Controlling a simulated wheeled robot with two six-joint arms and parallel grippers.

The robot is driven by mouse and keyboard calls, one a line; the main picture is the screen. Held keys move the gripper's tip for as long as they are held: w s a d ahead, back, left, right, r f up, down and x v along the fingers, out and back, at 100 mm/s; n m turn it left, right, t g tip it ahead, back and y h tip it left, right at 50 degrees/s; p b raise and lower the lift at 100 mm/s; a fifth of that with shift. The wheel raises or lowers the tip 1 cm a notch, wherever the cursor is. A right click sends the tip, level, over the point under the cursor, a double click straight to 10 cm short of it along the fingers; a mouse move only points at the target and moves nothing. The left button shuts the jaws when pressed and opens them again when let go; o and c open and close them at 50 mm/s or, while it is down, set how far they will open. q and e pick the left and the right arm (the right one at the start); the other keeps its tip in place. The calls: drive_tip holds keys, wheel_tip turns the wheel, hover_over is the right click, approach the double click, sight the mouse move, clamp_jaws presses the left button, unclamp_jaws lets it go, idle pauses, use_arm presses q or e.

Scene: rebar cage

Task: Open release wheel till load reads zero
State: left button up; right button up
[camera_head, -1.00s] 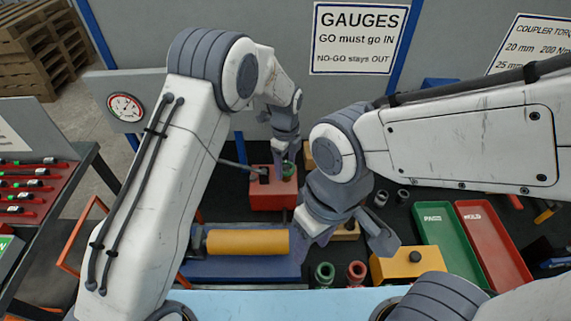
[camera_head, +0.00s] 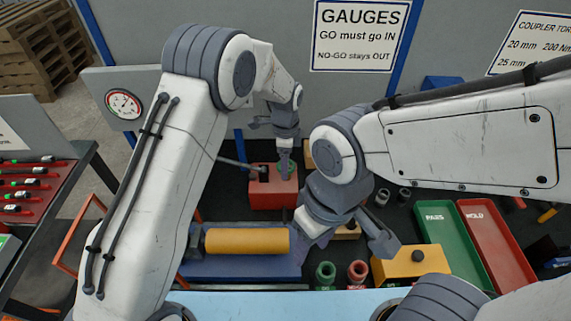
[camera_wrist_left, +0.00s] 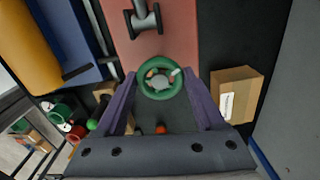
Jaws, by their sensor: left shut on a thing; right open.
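The green release wheel (camera_head: 287,168) sits on top of the red pump block (camera_head: 272,198). In the left wrist view the wheel (camera_wrist_left: 160,78) shows as a ring between my two fingertips. My left gripper (camera_head: 285,164) points down from above and is shut on the wheel's rim. A round load gauge (camera_head: 123,104) with a white face is on the grey panel at the left; its needle is too small to read exactly. My right gripper (camera_head: 346,248) is open and empty, above the bench right of the blue and yellow press.
A yellow cylinder (camera_head: 247,241) lies on a blue base (camera_head: 240,268). Green (camera_head: 440,235) and red (camera_head: 492,240) trays are at the right. A yellow block (camera_head: 412,266) and green and red couplers stand near my right gripper. A pump lever (camera_head: 240,165) slants beside the wheel.

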use_arm(q)
drive_tip(key=n, duration=0.3)
drive_tip(key=shift+n+b, duration=0.3)
drive_tip(key=shift+n, duration=0.1)
drive_tip(key=n, duration=0.3)
drive_tip(key=shift+n, duration=0.3)
drive_tip(key=n, duration=0.3)
drive_tip(key=shift+r+n+b, duration=0.1)
drive_tip(key=shift+n+b, duration=0.2)
drive_tip(key=shift+b, duration=0.1)
drive_tip(key=n, duration=0.4)
drive_tip(key=shift+n, duration=0.3)
drive_tip(key=n, duration=0.3)
drive_tip(key=shift+n+b, duration=0.3)
drive_tip(key=n, duration=0.3)
drive_tip(key=shift+d+n, duration=0.1)
drive_tip(key=shift+n, duration=0.2)
drive_tip(key=n, duration=0.3)
drive_tip(key=shift+n, duration=2.2)
